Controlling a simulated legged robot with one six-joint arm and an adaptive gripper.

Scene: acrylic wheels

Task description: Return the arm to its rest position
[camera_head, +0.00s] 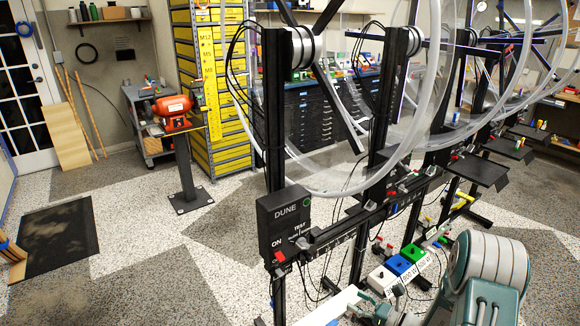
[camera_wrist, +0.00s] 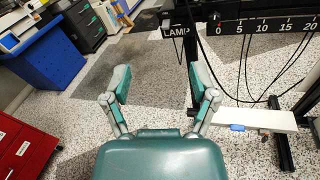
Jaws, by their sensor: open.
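My gripper (camera_wrist: 162,95) is in the lower middle of the wrist view. Its two green and grey fingers stand wide apart, open and empty, with speckled floor between them. Part of my green and white arm (camera_head: 487,270) shows at the lower right of the head view. In the wrist view, the black stand with a numbered scale (camera_wrist: 267,25) and the word LAMP lies beyond my fingers, to the upper right. My gripper appears apart from it.
The wheel stand has a black DUNE box (camera_head: 284,222), clear wheels and hanging cables. White, blue and green boxes (camera_head: 403,267) sit low beside my arm. A red bench grinder (camera_head: 172,106) stands farther back. Open floor lies left.

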